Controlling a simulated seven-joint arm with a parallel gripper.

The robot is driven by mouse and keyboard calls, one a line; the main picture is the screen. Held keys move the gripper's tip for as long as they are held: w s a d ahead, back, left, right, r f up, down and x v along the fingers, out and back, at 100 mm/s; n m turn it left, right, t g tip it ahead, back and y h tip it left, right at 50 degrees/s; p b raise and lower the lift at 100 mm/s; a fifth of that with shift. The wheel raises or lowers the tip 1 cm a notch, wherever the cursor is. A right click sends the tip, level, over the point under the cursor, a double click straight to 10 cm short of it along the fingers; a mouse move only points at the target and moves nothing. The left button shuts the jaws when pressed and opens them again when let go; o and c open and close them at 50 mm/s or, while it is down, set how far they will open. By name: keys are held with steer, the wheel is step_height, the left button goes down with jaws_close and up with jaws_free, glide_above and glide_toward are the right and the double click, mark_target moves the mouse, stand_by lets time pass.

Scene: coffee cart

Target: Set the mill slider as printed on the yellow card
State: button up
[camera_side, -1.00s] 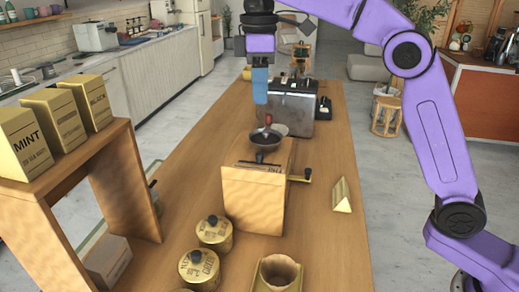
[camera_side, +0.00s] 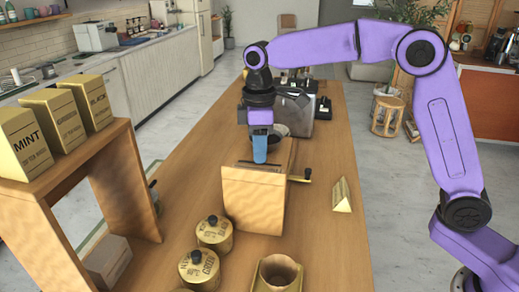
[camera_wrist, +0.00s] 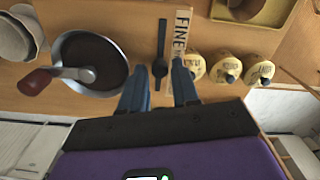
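The wooden mill (camera_side: 253,198) stands on the table, its round dark hopper (camera_wrist: 90,62) and red-knobbed crank showing in the wrist view. The slider (camera_wrist: 160,68) is a dark knob in a straight dark slot beside a pale strip (camera_wrist: 182,40) reading "FINE" at one end; the strip's other end is partly covered. My gripper (camera_side: 260,160) points down just over the mill's top. In the wrist view, its blue fingers (camera_wrist: 160,80) are apart, with the knob appearing between their tips; contact cannot be told. A folded yellow card (camera_side: 342,196) stands right of the mill, its print unreadable.
Lidded canisters (camera_side: 214,233) and an open yellow container (camera_side: 277,274) stand in front of the mill. A wooden shelf with tea boxes (camera_side: 58,120) is at left. A grey machine (camera_side: 298,101) stands behind.

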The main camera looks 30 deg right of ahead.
mark_target(241, 161)
steer(key=shift+f, duration=0.5)
jaws_close()
steer(key=shift+w+a+r, duration=0.1)
steer(key=shift+w+a, duration=1.45)
steer(key=shift+w, duration=0.05)
jaws_free()
step_height(241, 161, up, 12)
